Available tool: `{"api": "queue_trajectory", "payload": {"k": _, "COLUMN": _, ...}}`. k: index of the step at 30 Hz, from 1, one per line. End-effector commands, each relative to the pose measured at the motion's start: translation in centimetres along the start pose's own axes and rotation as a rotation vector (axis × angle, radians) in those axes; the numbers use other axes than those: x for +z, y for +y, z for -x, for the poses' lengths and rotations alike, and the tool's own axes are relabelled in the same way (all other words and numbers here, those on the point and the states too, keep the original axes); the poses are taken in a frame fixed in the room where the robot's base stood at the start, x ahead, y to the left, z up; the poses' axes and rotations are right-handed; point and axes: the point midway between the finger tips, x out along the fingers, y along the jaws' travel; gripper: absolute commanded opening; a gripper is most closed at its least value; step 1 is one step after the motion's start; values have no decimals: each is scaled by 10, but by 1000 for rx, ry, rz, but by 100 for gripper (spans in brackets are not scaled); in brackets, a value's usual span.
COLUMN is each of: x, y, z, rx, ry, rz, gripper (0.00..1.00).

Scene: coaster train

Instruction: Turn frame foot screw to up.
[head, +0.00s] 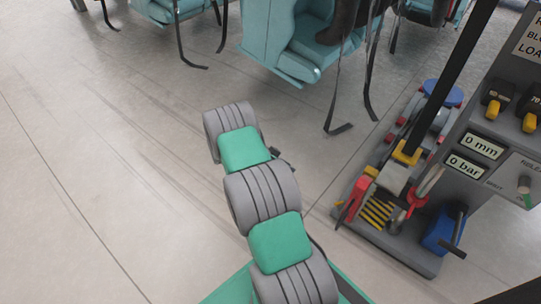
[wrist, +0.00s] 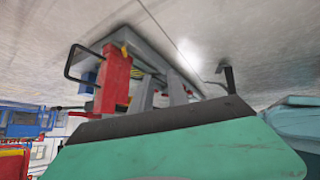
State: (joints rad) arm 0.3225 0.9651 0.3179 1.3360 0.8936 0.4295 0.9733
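I cannot pick out the frame foot screw for certain in either view. A grey floor-standing rig (head: 385,250) stands at the right in the head view, with a red clamp-like part (head: 355,198), yellow stripes and a blue box with a lever (head: 445,232) low on it. In the head view my arm hides the gripper.
The rig's panel (head: 480,145) reads "0 mm" and "0 bar" and carries yellow-and-black knobs. A dark post rises from the rig. Teal train seats (head: 290,45) with hanging straps stand at the back. Open grey floor (head: 90,180) lies to the left.

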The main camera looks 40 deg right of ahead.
Motion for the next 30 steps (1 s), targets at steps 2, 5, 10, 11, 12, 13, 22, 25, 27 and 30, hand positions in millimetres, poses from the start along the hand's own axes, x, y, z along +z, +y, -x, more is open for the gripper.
{"api": "queue_trajectory", "payload": {"k": 2, "x": -5, "y": -4, "z": 20, "rx": -24, "ry": -25, "rz": 34, "gripper": 20}}
{"api": "queue_trajectory", "payload": {"k": 5, "x": -7, "y": -6, "z": 44, "rx": -53, "ry": -56, "rz": 83, "gripper": 20}}
{"api": "queue_trajectory", "payload": {"k": 10, "x": -9, "y": -8, "z": 77, "rx": -97, "ry": -101, "rz": 157, "gripper": 20}}
{"api": "queue_trajectory", "payload": {"k": 11, "x": -9, "y": -8, "z": 81, "rx": -103, "ry": -107, "rz": 168, "gripper": 20}}
{"api": "queue_trajectory", "payload": {"k": 12, "x": -9, "y": -8, "z": 86, "rx": -110, "ry": -113, "rz": 181, "gripper": 20}}
{"api": "queue_trajectory", "payload": {"k": 13, "x": -9, "y": -8, "z": 89, "rx": -114, "ry": -117, "rz": 188, "gripper": 20}}
{"api": "queue_trajectory", "payload": {"k": 22, "x": -8, "y": -7, "z": 95, "rx": -123, "ry": -127, "rz": 207, "gripper": 20}}
{"api": "queue_trajectory", "payload": {"k": 25, "x": -8, "y": -7, "z": 95, "rx": -123, "ry": -127, "rz": 206, "gripper": 20}}
{"api": "queue_trajectory", "payload": {"k": 27, "x": -8, "y": -7, "z": 95, "rx": -123, "ry": -127, "rz": 206, "gripper": 20}}
{"api": "queue_trajectory", "payload": {"k": 30, "x": 6, "y": -8, "z": 91, "rx": -120, "ry": -126, "rz": 228, "gripper": 20}}
